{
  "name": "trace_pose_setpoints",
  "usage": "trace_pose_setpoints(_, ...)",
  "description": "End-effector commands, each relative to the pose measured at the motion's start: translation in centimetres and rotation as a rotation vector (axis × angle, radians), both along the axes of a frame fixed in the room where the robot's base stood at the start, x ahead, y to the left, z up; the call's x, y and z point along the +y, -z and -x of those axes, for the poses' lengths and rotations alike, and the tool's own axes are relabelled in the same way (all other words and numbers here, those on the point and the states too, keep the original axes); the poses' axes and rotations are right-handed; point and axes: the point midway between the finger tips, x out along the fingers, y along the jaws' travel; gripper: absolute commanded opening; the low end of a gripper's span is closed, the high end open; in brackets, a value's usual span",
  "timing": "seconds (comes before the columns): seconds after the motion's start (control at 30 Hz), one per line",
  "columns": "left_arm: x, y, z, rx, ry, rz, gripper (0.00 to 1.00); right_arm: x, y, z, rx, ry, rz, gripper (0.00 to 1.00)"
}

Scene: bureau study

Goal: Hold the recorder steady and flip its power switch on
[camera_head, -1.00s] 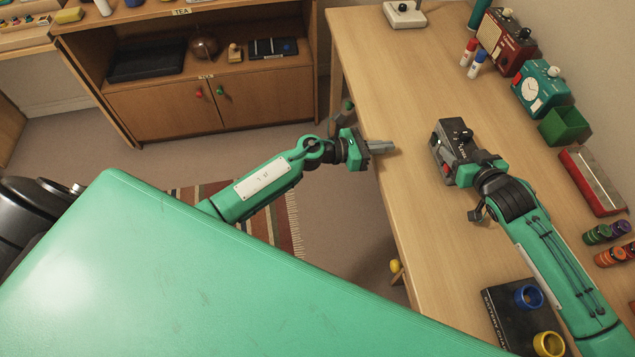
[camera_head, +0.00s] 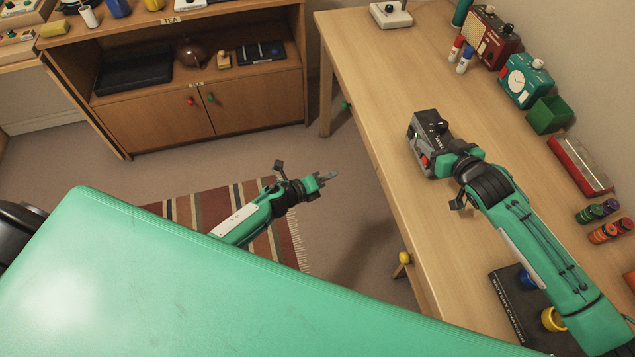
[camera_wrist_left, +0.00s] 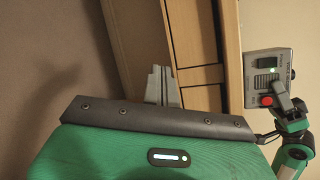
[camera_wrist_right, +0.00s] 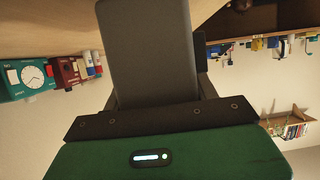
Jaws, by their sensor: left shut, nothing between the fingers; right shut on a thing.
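The recorder (camera_head: 425,140) is a dark grey box with a black knob and a red button, over the near-left part of the desk. My right gripper (camera_head: 455,158) is shut on its right side. In the right wrist view the recorder (camera_wrist_right: 150,50) is a dark slab between the fingers. In the left wrist view its control face (camera_wrist_left: 252,82) shows a black slider, a small green light and the red button. I cannot tell whether it touches the desk. My left gripper (camera_head: 328,177) is shut and empty, off the desk edge above the floor, apart from the recorder.
The wooden desk (camera_head: 370,80) is clear left of and behind the recorder. A battery charger (camera_head: 507,300) with coloured cups lies under my right forearm. A radio, teal clock (camera_head: 527,80), green bin and red case line the wall side. A yellow knob (camera_head: 404,258) is at the desk's near edge.

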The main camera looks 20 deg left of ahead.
Motion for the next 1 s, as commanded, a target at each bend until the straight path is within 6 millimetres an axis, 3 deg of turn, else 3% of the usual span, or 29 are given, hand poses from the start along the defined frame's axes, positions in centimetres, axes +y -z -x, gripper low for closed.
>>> trace_pose_setpoints(0.3, 1.1, 2.4, 1.2, 0.108, -0.089, 0.091, 0.00, 0.0, -0.5, 0.0, -0.002, 0.000, -0.001, 0.25)
trace_pose_setpoints(0.77, 1.2, 2.6, 1.3, 0.115, -0.096, 0.099, 0.00, 0.0, -0.6, 0.0, -0.002, 0.000, -0.001, 0.25)
trace_pose_setpoints(0.8, 1.2, 2.6, 1.3, 0.115, -0.096, 0.099, 0.00, 0.0, -0.6, 0.0, -0.002, 0.000, -0.001, 0.67)
trace_pose_setpoints(0.9, 1.2, 2.6, 1.3, 0.116, -0.095, 0.099, 0.00, 0.0, -0.5, 0.0, -0.002, 0.000, -0.001, 0.84)
trace_pose_setpoints(1.0, 1.2, 2.6, 1.3, 0.115, -0.095, 0.098, 0.00, 0.0, -0.5, 0.0, -0.001, 0.000, -0.001, 0.84)
